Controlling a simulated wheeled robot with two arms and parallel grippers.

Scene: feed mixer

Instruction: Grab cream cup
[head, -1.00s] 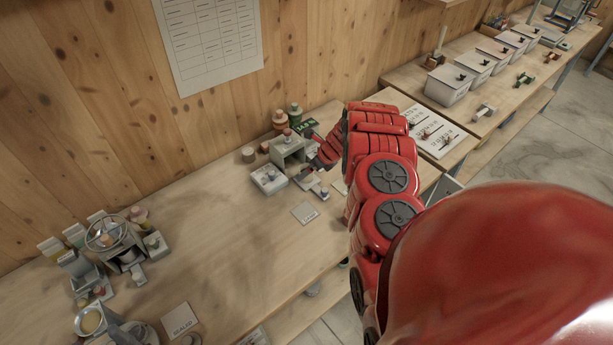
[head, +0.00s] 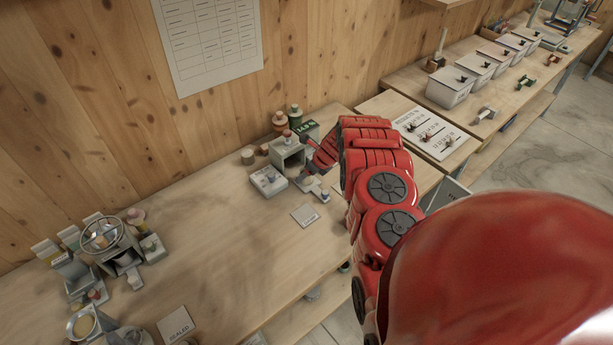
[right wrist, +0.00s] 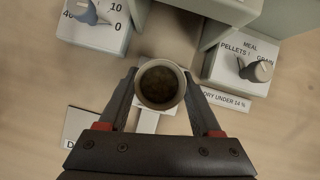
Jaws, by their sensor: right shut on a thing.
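The cream cup (right wrist: 161,84) shows in the right wrist view from above, with dark brown grainy contents. It stands between the two dark fingers of my right gripper (right wrist: 160,98), which is shut on it. In the head view my right gripper (head: 308,172) is at the small grey box device near the back wall, coming in from the right. The cup is too small to tell there. My left gripper is not in view.
A grey dial box (right wrist: 98,28) and a box with a knob marked meal and pellets (right wrist: 238,68) flank the cup closely. A "dry under 14 %" label (right wrist: 222,99) lies nearby. Bottles (head: 280,122) stand behind. The middle of the bench (head: 220,230) is clear.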

